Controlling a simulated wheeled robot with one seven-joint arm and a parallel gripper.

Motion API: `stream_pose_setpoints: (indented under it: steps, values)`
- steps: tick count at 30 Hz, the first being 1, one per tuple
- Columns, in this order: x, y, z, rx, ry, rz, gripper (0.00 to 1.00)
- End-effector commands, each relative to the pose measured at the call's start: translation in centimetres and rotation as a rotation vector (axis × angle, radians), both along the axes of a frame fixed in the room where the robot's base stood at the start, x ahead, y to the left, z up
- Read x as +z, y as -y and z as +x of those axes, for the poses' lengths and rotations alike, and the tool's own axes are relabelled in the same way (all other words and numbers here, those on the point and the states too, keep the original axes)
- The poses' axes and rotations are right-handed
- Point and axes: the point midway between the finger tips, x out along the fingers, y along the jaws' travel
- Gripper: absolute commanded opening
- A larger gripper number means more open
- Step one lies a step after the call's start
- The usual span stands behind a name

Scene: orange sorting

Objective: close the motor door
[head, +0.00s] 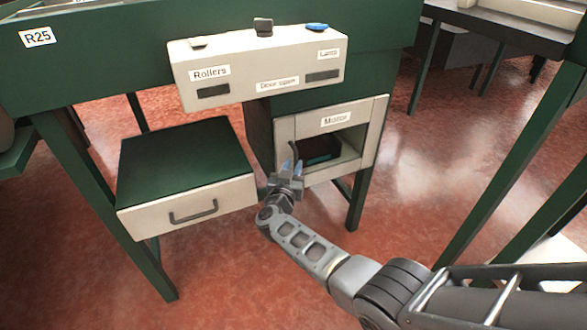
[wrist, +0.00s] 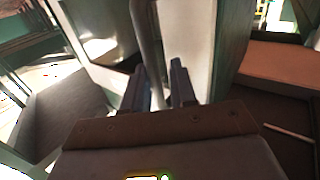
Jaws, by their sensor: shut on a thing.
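The motor compartment (head: 378,135) has a cream front frame labelled "Motor" under the green table. Its opening shows a dark interior (head: 318,149), so the compartment stands open. A dark curved handle (head: 293,150) stands at the left side of the opening. My gripper (head: 287,170) is at this handle and shut on it. In the wrist view, the grey handle bar (wrist: 147,45) runs upright between the fingers of my gripper (wrist: 160,88). Pale panel surfaces show behind the bar. The door's outline is hard to make out in the head view.
A drawer (head: 187,208) with a dark handle stands pulled out on the left. Above is a cream control box (head: 258,70) with "Rollers" and "Door open" labels. Red floor (head: 425,165) lies clear further right.

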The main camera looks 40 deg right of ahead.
Motion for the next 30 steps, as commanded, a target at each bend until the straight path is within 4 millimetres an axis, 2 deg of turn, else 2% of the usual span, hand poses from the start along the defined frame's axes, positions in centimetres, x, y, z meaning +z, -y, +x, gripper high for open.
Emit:
stream_pose_setpoints:
  steps: [1,2,5,14,21,30]
  values:
    - [1.5,-1.6,1.8,0.050,0.017,-0.009,0.00]
    - [1.5,-1.6,1.8,0.050,0.017,-0.009,0.29]
    - [1.5,-1.6,1.8,0.050,0.017,-0.009,0.39]
    - [1.5,-2.4,1.0,0.051,0.015,-0.008,0.40]
    - [1.1,-5.1,-2.0,0.043,0.008,-0.004,0.40]
    - [0.5,-6.7,-4.4,0.026,0.003,-0.002,0.40]
